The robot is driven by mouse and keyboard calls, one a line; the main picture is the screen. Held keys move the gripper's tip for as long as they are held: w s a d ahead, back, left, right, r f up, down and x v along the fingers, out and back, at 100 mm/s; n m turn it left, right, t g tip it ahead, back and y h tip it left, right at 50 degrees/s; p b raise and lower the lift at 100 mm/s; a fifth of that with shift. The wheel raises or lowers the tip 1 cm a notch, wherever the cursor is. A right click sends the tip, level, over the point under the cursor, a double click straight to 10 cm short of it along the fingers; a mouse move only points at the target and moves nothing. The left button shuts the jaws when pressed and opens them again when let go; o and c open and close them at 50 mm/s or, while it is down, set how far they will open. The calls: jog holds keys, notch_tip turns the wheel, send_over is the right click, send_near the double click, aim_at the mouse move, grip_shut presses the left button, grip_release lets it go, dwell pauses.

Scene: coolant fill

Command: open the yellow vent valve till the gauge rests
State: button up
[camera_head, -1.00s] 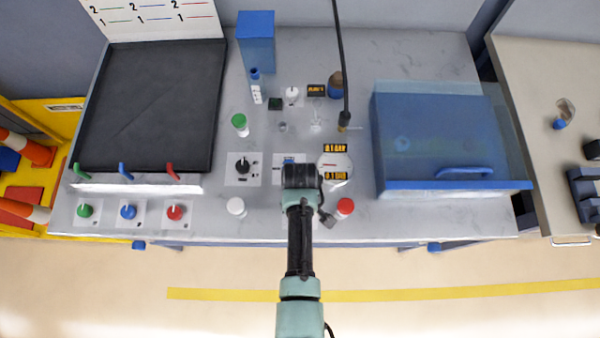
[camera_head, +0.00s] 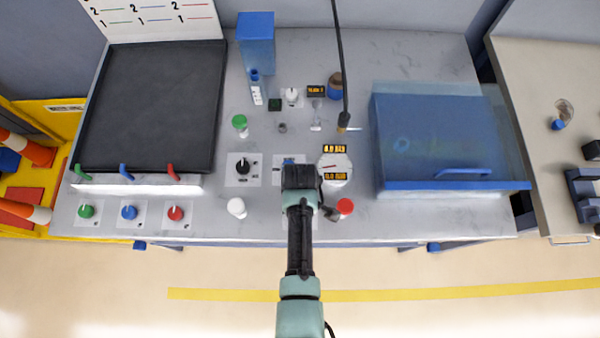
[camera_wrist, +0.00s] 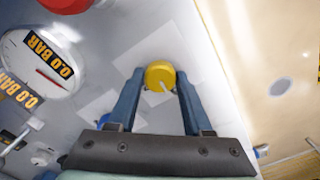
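The yellow vent valve (camera_wrist: 160,75) is a round knob with a pale pointer line, on a light plate in the wrist view. My gripper (camera_wrist: 161,78) has one blue finger on each side of the knob and appears shut on it. In the head view my gripper (camera_head: 302,178) covers the valve. The round white gauge (camera_wrist: 42,62) shows in the wrist view with a red needle and orange displays reading 0.0 BAR. The gauge (camera_head: 335,166) also shows in the head view, just right of my gripper.
A red-capped part (camera_head: 345,206) stands close right of my gripper and a white knob (camera_head: 236,207) to its left. A black selector knob (camera_head: 243,167) is on a plate further left. A blue see-through box (camera_head: 450,145) takes up the bench's right.

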jog(key=o, duration=0.3)
jog(key=shift+o, duration=0.2)
notch_tip(320, 180, up, 13)
jog(key=b, duration=0.1)
dwell(0.4)
dwell(0.4)
